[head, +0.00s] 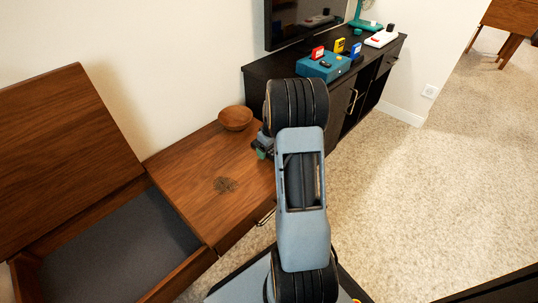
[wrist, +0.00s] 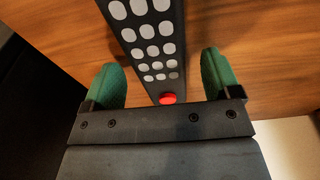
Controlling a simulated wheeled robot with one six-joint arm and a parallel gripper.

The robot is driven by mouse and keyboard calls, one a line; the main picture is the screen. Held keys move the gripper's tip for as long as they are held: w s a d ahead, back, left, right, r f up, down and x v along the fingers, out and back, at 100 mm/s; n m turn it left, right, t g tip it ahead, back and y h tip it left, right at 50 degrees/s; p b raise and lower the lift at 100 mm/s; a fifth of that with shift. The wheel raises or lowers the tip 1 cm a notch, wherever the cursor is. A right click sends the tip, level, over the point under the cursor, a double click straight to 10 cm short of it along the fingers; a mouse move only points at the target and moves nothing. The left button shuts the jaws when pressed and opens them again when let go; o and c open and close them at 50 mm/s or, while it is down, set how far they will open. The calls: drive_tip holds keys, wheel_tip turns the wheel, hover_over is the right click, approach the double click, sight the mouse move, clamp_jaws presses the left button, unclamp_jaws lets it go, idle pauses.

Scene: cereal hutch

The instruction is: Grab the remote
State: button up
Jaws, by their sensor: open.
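The remote (wrist: 152,45) is dark with rows of light grey buttons and a red button at its near end. It lies on a brown wooden surface in the wrist view. My gripper (wrist: 160,78) is open, with a green finger on each side of the remote's near end and a gap on both sides. I cannot tell the height between fingers and wood. In the head view my gripper (head: 262,150) is mostly hidden by my arm, over the right end of the wooden hutch top (head: 190,170). The remote is hidden there.
A wooden bowl (head: 235,118) stands close to my gripper at the back. A lid (head: 65,135) is raised over an open compartment (head: 110,255) at left. A black cabinet (head: 340,93) at right holds a teal box (head: 323,68) and a white console (head: 381,39).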

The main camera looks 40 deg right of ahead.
drive_tip(key=shift+f, duration=0.1)
drive_tip(key=shift+c, duration=0.2)
drive_tip(key=c, duration=1)
